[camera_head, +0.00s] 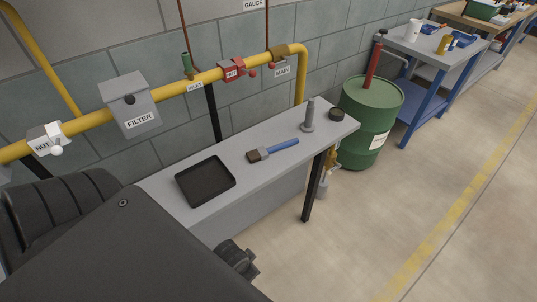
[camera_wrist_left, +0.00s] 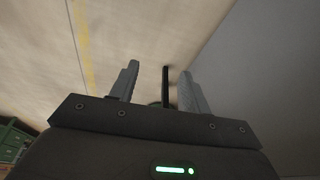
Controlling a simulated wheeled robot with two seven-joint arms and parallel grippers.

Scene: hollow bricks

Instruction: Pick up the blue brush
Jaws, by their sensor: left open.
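The blue brush (camera_head: 283,146) lies on the grey narrow table (camera_head: 172,194). Its blue handle points right and slightly back, and its dark brown head is at the left end. A black shallow tray (camera_head: 205,181) sits to its left on the same table. My left gripper (camera_wrist_left: 158,82) shows in the left wrist view with its two grey fingers apart and nothing between them. Floor, a dark post and a grey surface show beyond the fingers. The brush is not seen in that view. My right gripper is not in view.
A grey upright cylinder-like fitting (camera_head: 308,117) and a dark round piece (camera_head: 336,115) stand at the table's right end. Yellow pipes (camera_head: 220,75) run along the wall behind. A green drum (camera_head: 367,123) stands beyond the table. Floor at the right is clear.

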